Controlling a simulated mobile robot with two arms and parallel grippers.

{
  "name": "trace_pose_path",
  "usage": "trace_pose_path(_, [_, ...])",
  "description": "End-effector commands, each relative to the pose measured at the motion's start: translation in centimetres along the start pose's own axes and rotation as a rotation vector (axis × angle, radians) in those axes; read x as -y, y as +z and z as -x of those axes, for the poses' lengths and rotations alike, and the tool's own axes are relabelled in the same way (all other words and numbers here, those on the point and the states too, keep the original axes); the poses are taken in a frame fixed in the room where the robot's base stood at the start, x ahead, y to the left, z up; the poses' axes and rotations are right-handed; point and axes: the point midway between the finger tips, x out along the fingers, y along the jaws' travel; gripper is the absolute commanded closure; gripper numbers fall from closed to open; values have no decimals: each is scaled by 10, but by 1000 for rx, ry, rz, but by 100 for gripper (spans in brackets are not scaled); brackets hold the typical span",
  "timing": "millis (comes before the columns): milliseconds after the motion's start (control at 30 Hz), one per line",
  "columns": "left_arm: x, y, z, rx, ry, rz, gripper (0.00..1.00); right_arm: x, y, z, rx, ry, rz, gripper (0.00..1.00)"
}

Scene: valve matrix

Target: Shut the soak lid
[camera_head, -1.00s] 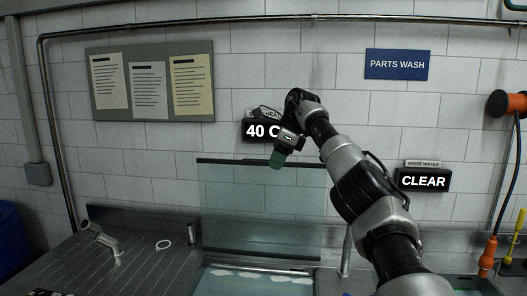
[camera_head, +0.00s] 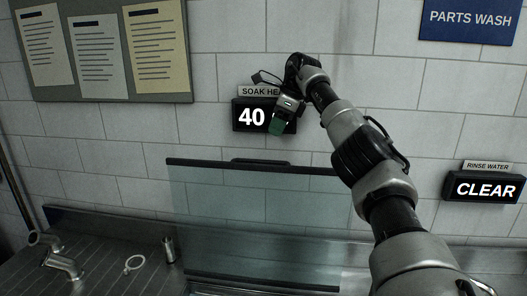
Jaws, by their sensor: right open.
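The soak lid (camera_head: 230,222) is a see-through, bluish glass panel with dark top and bottom edges. It stands raised, roughly upright, in front of the tiled wall. A dark handle (camera_head: 260,162) shows at the middle of its top edge. My right gripper (camera_head: 277,128) has green fingertips and hangs pointing down, above the lid's top edge in the picture, overlapping the soak heat display. It is open and holds nothing I can see. Its depth relative to the lid is hard to tell. My right arm covers the lid's right side. My left gripper is out of view.
The soak heat display (camera_head: 250,116) reading 40 is behind my gripper. The rinse water display (camera_head: 485,188) reads CLEAR. On the steel drainboard (camera_head: 95,275) at lower left are a pipe fitting (camera_head: 65,264), a ring (camera_head: 134,263) and a small cylinder (camera_head: 169,249).

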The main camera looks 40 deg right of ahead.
Motion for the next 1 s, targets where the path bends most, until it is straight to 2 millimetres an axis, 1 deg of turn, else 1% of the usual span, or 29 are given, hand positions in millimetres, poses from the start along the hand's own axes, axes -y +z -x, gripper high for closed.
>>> trace_pose_path(33, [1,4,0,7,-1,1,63,0,-2,-8,-4,2,-1,60])
trace_pose_path(133, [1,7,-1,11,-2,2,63,0,-2,-25,-4,3,0,60])
trace_pose_path(400, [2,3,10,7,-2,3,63,0,-1,-73,-5,4,0,60])
trace_pose_path(500, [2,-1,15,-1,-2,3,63,0,0,-87,-3,4,-1,60])
trace_pose_path(600, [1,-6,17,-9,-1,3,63,0,0,-96,-2,3,0,60])
trace_pose_path(700, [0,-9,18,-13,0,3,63,0,0,-101,0,1,0,60])
trace_pose_path(967, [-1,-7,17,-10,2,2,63,0,0,-102,0,1,0,60])
trace_pose_path(1000, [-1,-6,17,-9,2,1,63,0,0,-102,0,1,0,64])
